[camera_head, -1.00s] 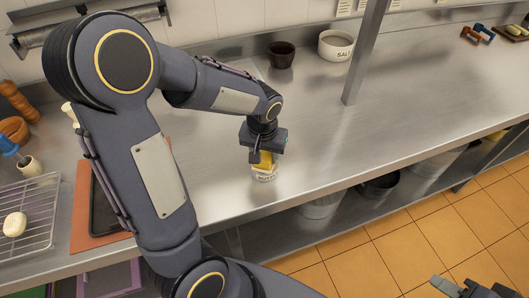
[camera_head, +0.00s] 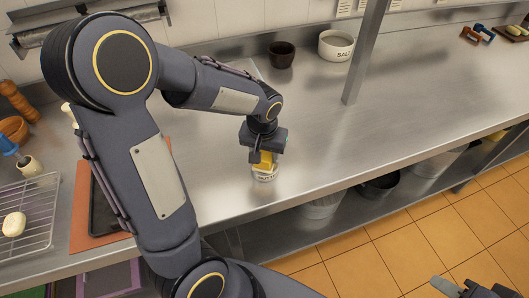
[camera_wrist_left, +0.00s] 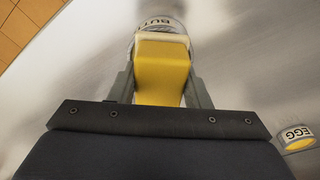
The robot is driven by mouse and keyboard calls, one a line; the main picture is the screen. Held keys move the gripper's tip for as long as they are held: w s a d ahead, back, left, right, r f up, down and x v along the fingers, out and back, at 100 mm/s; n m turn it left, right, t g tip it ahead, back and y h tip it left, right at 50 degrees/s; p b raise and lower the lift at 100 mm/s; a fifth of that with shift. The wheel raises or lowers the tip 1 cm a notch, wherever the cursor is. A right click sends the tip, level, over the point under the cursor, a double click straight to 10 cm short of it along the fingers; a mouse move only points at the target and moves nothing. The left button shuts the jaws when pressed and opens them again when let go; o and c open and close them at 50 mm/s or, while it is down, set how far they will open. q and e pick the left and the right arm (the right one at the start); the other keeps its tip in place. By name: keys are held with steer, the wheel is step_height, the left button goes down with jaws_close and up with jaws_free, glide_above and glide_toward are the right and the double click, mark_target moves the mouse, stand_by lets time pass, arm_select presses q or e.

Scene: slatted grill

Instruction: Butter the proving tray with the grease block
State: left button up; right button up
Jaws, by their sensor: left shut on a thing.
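My left gripper (camera_head: 262,157) is shut on the yellow grease block (camera_head: 266,165). The block sits right at the mouth of a small white pot (camera_head: 265,176) on the steel counter. In the left wrist view the block (camera_wrist_left: 163,75) shows between the two fingers (camera_wrist_left: 160,88), in front of the pot's lettered rim (camera_wrist_left: 160,20). I cannot tell whether the block still touches the pot. A dark tray (camera_head: 101,212), likely the proving tray, lies at the left, partly hidden behind my left arm. My right gripper (camera_head: 465,288) shows only partly at the bottom right.
The tray lies on an orange-brown mat (camera_head: 80,215). A wire rack (camera_head: 40,205) with a pale round piece (camera_head: 14,224) stands left. A dark cup (camera_head: 282,55) and SALT pot (camera_head: 336,45) stand behind, near a post (camera_head: 366,50).

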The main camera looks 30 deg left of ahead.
mark_target(265, 152)
arm_select(q)
step_height(265, 152, up, 7)
steer(key=p, duration=0.5)
stand_by(0.4)
stand_by(0.4)
